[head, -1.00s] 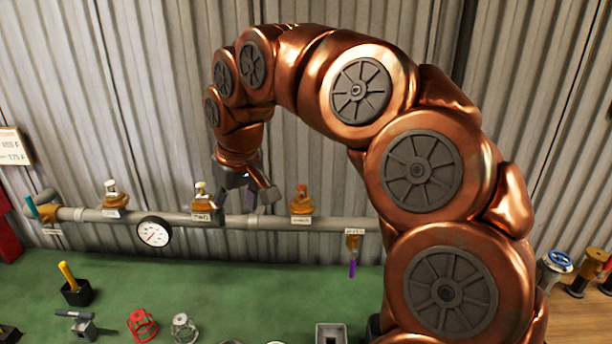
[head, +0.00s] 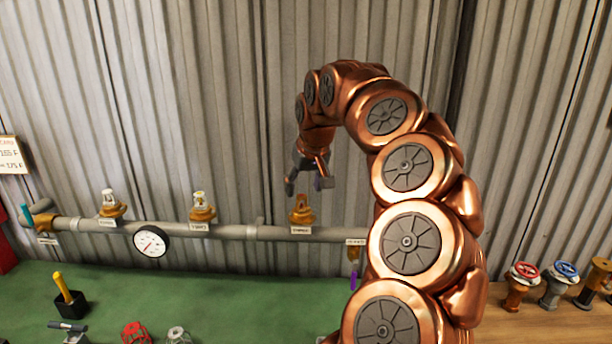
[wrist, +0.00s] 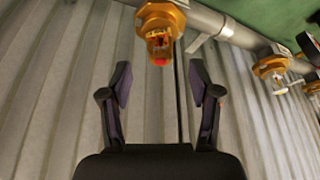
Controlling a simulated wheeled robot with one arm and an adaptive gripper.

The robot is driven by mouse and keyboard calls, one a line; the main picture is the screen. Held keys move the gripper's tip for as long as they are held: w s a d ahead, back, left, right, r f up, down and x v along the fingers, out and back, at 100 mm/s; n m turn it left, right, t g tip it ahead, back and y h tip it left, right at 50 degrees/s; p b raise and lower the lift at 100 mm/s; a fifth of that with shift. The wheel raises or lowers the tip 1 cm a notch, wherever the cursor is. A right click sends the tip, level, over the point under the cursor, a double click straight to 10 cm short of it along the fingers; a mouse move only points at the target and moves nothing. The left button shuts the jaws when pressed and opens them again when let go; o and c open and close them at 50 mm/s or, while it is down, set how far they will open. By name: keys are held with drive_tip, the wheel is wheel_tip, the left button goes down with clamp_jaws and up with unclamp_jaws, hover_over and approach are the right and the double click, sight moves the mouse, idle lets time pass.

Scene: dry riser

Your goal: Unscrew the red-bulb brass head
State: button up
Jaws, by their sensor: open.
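The red-bulb brass head (head: 301,211) stands upright on the grey pipe, the rightmost of the three heads in the head view. In the wrist view the same brass head (wrist: 160,48) shows its red tip between and just beyond my fingertips. My gripper (head: 306,186) is above this head in the head view, apart from it. In the wrist view my gripper (wrist: 158,85) has its two dark fingers spread wide with nothing between them. The head's threads are hidden in its fitting.
The grey pipe (head: 175,229) runs along the corrugated wall. Two other brass heads (head: 202,209) (head: 110,206), a gauge (head: 151,241) and a purple-handled valve (head: 353,265) are on it. Below lies a green bench top (head: 230,300) with a yellow-handled tool (head: 65,290) and red and grey cages.

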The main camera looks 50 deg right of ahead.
sight(302, 195)
drive_tip(key=shift+p+x, duration=0.55)
drive_tip(key=shift+x, duration=1.75)
clamp_jaws()
drive_tip(key=shift+r+n+p, duration=0.25)
drive_tip(key=shift+n+p, duration=0.25)
drive_tip(key=shift+p, duration=0.1)
drive_tip(key=n+y+p, duration=0.1)
drive_tip(key=n+p, duration=0.1)
drive_tip(key=n, duration=0.1)
drive_tip(key=shift+y+p, duration=0.3)
drive_tip(key=shift+f+n+y+p, duration=0.15)
drive_tip(key=shift+n+y+p, duration=0.15)
drive_tip(key=shift+n, duration=0.5)
